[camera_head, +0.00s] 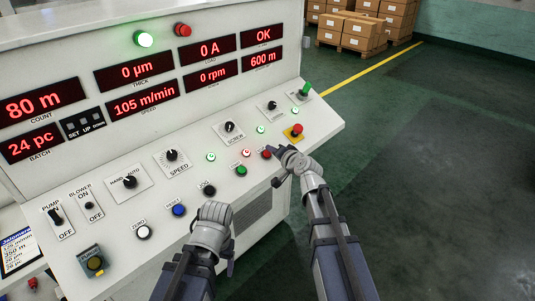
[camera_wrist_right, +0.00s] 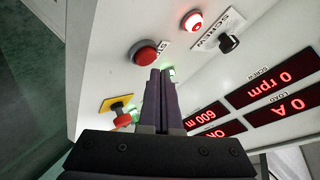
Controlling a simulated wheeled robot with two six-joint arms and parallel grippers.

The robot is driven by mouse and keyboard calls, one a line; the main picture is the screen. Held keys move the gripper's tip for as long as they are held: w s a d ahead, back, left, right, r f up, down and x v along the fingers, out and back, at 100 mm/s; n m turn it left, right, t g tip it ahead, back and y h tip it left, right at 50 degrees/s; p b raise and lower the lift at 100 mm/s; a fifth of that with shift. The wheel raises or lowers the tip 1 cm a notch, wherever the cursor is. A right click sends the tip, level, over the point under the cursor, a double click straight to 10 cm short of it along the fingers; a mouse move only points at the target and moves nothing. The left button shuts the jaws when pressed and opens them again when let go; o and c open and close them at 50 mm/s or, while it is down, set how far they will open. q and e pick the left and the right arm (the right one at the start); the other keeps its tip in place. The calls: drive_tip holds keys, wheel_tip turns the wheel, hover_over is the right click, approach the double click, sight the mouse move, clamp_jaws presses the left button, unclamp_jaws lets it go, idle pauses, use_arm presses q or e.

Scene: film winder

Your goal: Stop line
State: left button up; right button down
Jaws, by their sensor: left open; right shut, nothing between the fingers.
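The red stop button (camera_head: 266,153) sits on the sloped panel, its label partly hidden by my right gripper (camera_head: 279,156). In the right wrist view the red button (camera_wrist_right: 147,53) stands just beyond the tips of my right gripper (camera_wrist_right: 158,72). Those fingers are shut with nothing between them; I cannot tell whether they touch the button. My left gripper (camera_head: 229,267) is open and empty, hanging in front of the panel's lower edge, its fingers mostly hidden. The speed display (camera_head: 146,99) reads 105 m/min and the count display (camera_head: 40,103) reads 80 m.
A green button (camera_head: 241,170) and a lit red lamp (camera_head: 247,152) are left of the red button. A red mushroom button on a yellow plate (camera_head: 290,137) lies to its right. A green lamp (camera_head: 143,39) glows on top. Open floor (camera_head: 430,190) lies right.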

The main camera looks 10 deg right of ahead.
drive_tip(key=shift+f, duration=0.15)
drive_tip(key=shift+w+a+f+b, duration=0.1)
drive_tip(key=shift+w+f+b, duration=0.05)
drive_tip(key=shift+f+b, duration=0.15)
drive_tip(key=shift+w+a+f+b, duration=0.15)
drive_tip(key=shift+f+b, duration=0.2)
drive_tip(key=shift+b, duration=0.2)
idle(0.8)
drive_tip(key=shift+s+d+r+p, duration=0.15)
drive_tip(key=shift+r+p, duration=0.25)
drive_tip(key=shift+p, duration=0.05)
drive_tip(key=shift+s+d+r+p, duration=0.1)
drive_tip(key=shift+s+r+p, duration=0.05)
drive_tip(key=shift+r+p, duration=0.25)
drive_tip(key=r+p, duration=0.1)
drive_tip(key=s+d+r+p, duration=0.1)
drive_tip(key=r+p, duration=0.1)
drive_tip(key=s+r+p, duration=0.1)
drive_tip(key=shift+d+r, duration=0.15)
drive_tip(key=shift+r, duration=0.1)
drive_tip(key=shift+w, duration=0.1)
idle(0.3)
